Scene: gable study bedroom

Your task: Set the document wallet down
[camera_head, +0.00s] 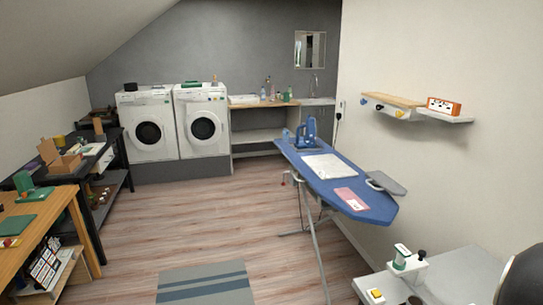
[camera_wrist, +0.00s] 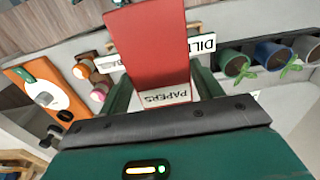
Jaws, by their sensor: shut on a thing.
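The document wallet appears to be the flat red piece (camera_wrist: 150,45) in the middle of the wrist view. My gripper (camera_wrist: 163,84), with its dark green body and green fingers, is shut on it, one finger at each side. A white label reading PAPERS (camera_wrist: 166,97) shows at the wallet's near end; I cannot tell whether it is on the wallet or on the surface behind. Whether the wallet touches a surface is not clear. I cannot make out the wallet or my gripper in the head view.
Labels reading DILL (camera_wrist: 203,43) and partly hidden BAG (camera_wrist: 108,63), an orange panel (camera_wrist: 50,88) and several small pots (camera_wrist: 235,62) lie around the wallet. The head view shows an ironing board (camera_head: 375,211), a wall shelf (camera_head: 393,99), two washing machines (camera_head: 148,128) and open floor (camera_head: 190,220).

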